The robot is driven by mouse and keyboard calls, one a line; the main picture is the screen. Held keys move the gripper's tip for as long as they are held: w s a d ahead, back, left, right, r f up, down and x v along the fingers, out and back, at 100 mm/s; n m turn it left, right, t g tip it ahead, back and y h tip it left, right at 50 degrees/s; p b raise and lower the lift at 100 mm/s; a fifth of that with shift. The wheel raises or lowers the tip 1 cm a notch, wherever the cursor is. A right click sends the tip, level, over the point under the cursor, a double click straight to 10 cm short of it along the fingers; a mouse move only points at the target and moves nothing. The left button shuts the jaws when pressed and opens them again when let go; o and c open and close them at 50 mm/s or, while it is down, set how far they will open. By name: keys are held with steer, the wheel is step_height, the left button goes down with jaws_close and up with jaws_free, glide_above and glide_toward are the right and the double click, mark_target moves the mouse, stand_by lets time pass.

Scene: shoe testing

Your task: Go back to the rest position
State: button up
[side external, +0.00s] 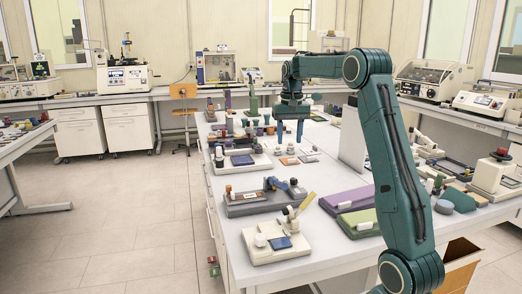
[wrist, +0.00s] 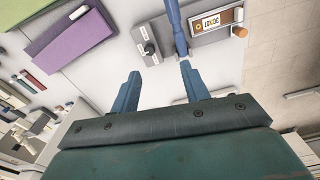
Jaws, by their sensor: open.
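My gripper (side external: 290,122) hangs from my green arm above the middle of the long white table (side external: 300,211) in the side external view, its blue fingers pointing down. In the wrist view my gripper (wrist: 158,82) shows two blue fingers spread apart. Nothing sits between the fingers, only white table top and a grey device beyond them. The fingers are clear of the things on the table as far as I can tell.
A grey device (side external: 240,206) and a white device with a yellow lever (side external: 271,252) stand near the table's front left. Purple (side external: 346,200) and green (side external: 364,224) blocks lie at the front right. A white upright panel (side external: 352,140) stands close to my arm. Small items crowd the back.

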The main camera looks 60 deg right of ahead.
steer(key=s+a+r+n+t, duration=0.1)
steer(key=s+a+r+n, duration=0.2)
steer(key=a, duration=0.8)
steer(key=s+a+r+n+t, duration=0.2)
steer(key=s+a, duration=0.1)
steer(key=a, duration=0.7)
steer(key=s+a+f+n+t, duration=0.2)
steer(key=s+a+f+n, duration=0.3)
steer(key=s+a, duration=0.7)
steer(key=shift+s+a+f, duration=0.25)
steer(key=shift+s+f, duration=0.35)
steer(key=shift+s, duration=0.3)
